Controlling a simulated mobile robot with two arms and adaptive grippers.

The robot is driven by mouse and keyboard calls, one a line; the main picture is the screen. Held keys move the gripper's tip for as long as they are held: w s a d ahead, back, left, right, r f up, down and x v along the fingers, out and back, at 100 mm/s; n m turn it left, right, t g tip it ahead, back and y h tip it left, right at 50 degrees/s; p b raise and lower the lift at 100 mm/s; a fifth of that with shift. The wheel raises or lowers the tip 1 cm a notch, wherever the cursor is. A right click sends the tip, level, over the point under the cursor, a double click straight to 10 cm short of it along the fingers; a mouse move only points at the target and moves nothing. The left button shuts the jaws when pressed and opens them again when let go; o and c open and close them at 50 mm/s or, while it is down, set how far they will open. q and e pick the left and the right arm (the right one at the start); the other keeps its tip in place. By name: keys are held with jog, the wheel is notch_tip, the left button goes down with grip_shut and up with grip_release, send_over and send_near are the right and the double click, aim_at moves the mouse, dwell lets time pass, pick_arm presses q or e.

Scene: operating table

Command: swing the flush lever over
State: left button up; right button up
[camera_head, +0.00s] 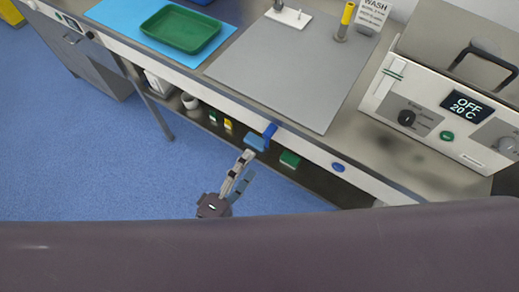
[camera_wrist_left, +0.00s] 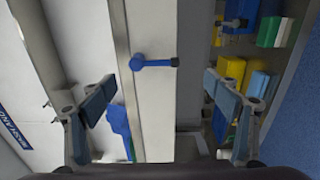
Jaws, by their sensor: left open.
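The flush lever (camera_head: 270,130) is a small blue handle on the pale front panel below the worktop edge. In the left wrist view the blue lever (camera_wrist_left: 152,64) has a round hub at its left end and a dark tip at its right end, pointing toward the shelf side. My left gripper (camera_head: 250,163) is in front of the panel, below and slightly left of the lever. Its fingers (camera_wrist_left: 160,80) are spread wide, empty, with the lever showing between and just beyond the tips, apparently untouched. My right gripper is not in view.
A blue oval button (camera_head: 338,167) sits on the panel to the right. Boxes such as a green one (camera_head: 289,159) stand on the shelf below. A green tray (camera_head: 181,29) lies on the worktop, and a control unit (camera_head: 425,112) stands at right. Floor at left is clear.

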pick_arm(q)
jog(key=shift+v, duration=1.65)
